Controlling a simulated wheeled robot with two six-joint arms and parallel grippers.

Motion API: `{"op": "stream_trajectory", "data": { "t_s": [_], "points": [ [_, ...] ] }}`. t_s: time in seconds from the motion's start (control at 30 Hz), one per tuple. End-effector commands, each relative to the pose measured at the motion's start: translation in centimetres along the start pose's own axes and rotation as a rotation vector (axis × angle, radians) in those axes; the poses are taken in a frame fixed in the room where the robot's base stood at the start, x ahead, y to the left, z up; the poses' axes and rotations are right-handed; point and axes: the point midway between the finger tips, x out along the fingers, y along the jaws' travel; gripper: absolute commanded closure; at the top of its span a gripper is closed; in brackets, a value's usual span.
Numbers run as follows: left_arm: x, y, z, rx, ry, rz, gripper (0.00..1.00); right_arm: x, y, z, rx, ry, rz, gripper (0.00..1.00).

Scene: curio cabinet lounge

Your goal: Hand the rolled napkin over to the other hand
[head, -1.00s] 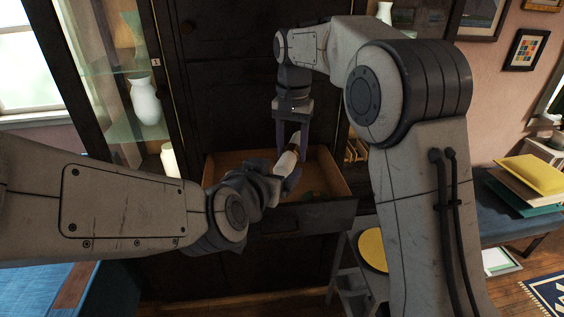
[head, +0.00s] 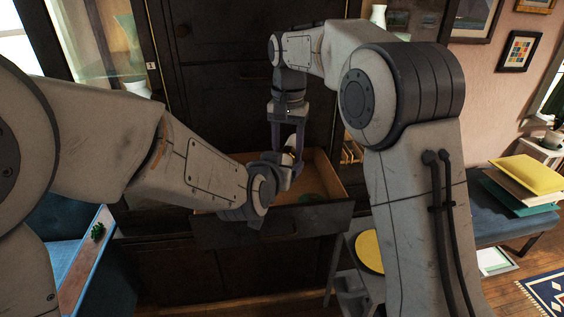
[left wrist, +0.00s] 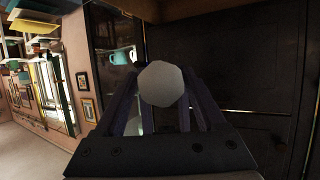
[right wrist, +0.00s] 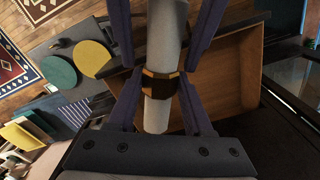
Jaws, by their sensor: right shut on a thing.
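The rolled napkin (right wrist: 163,35) is a pale roll with a brown band (right wrist: 160,84). My right gripper (right wrist: 161,73) is shut on it near the band. In the head view the right gripper (head: 286,148) points down above the drawer and arms hide most of the napkin. My left gripper (head: 277,162) has come in from the left, close below the right one. In the left wrist view the napkin's round end (left wrist: 162,84) lies between the left fingers. In the right wrist view the left fingers (right wrist: 160,40) stand either side of the roll, with a gap on one side.
An open drawer (head: 325,176) of the dark cabinet lies under both grippers, with a green thing (head: 312,197) inside. A yellow round stool top (head: 369,251) is right of it. Folders (head: 525,175) lie on a blue bench further right.

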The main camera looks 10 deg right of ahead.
Motion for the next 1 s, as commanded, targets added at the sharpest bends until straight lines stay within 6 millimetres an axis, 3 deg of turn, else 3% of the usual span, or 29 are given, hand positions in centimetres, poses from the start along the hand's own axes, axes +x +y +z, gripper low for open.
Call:
{"op": "stream_trajectory", "data": {
  "t_s": [0.03,0.17,0.2,0.3,0.67,0.77,1.0],
  "points": [
    [0.0,0.0,0.0,0.000,0.000,0.000,0.51,0.0,0.0,0.0,0.000,0.000,0.000,1.00],
    [0.0,0.0,0.0,0.001,0.000,0.001,1.00,0.0,0.0,0.0,0.000,0.001,-0.001,1.00],
    [0.0,0.0,0.0,0.001,0.001,0.001,1.00,0.0,0.0,0.0,0.000,0.001,-0.002,0.45],
    [0.0,0.1,0.0,0.001,0.001,0.001,1.00,0.0,-0.1,0.0,0.000,0.001,-0.001,0.14],
    [0.0,0.0,0.0,0.000,0.001,0.000,1.00,-0.3,0.0,0.0,0.000,0.002,-0.001,0.14],
    [0.0,0.0,0.0,0.000,0.001,0.000,1.00,-1.4,-0.1,-0.1,0.000,0.003,-0.002,0.14],
    [0.0,0.0,0.0,0.000,0.000,0.000,1.00,-6.2,-0.1,-0.1,0.000,0.005,-0.004,0.14]
  ]
}}
